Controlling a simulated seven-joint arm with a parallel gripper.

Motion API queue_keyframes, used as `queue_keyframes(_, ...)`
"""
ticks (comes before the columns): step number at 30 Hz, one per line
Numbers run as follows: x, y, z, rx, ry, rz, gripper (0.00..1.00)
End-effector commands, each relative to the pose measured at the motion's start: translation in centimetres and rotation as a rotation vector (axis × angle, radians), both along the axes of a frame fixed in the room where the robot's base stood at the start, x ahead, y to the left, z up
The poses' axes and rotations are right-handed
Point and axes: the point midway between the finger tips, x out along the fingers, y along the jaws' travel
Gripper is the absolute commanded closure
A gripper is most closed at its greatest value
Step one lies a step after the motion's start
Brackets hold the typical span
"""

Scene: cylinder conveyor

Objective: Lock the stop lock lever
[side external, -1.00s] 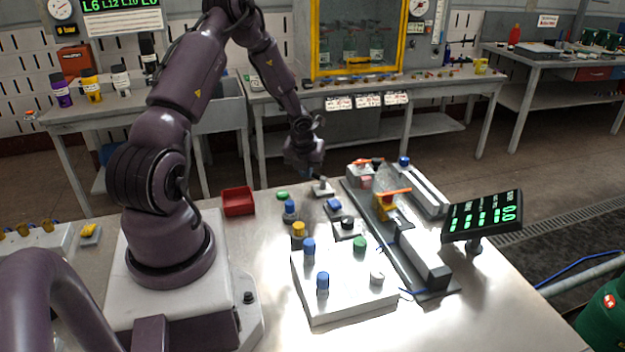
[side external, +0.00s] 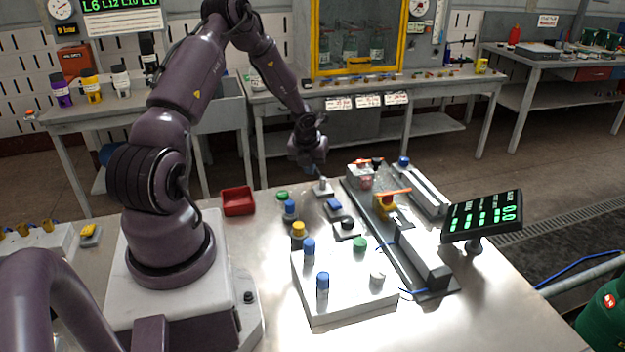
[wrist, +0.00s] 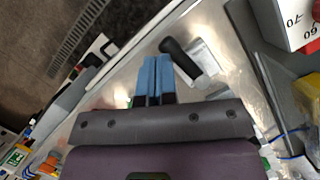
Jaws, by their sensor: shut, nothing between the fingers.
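A small lever with an upright handle (side external: 322,185) stands on a plate on the bench, just below my gripper (side external: 314,171). In the wrist view a dark lever handle (wrist: 180,54) lies tilted over a bright metal plate, just right of my blue fingertips (wrist: 158,62). It looks like the same lever, but no label is readable. My fingers are shut with nothing between them and appear apart from the handle. Whether the lever is locked cannot be told.
A conveyor track (side external: 420,275) with an orange bar (side external: 393,192) lies to the right. A display (side external: 482,217) stands at the right.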

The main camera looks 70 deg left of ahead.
Motion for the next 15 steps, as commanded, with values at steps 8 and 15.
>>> queue_keyframes(8,0.0,0.0,0.0,0.0,-0.001,-0.001,1.0)
queue_keyframes(15,-1.6,-0.2,0.4,-0.001,0.001,0.001,1.0)
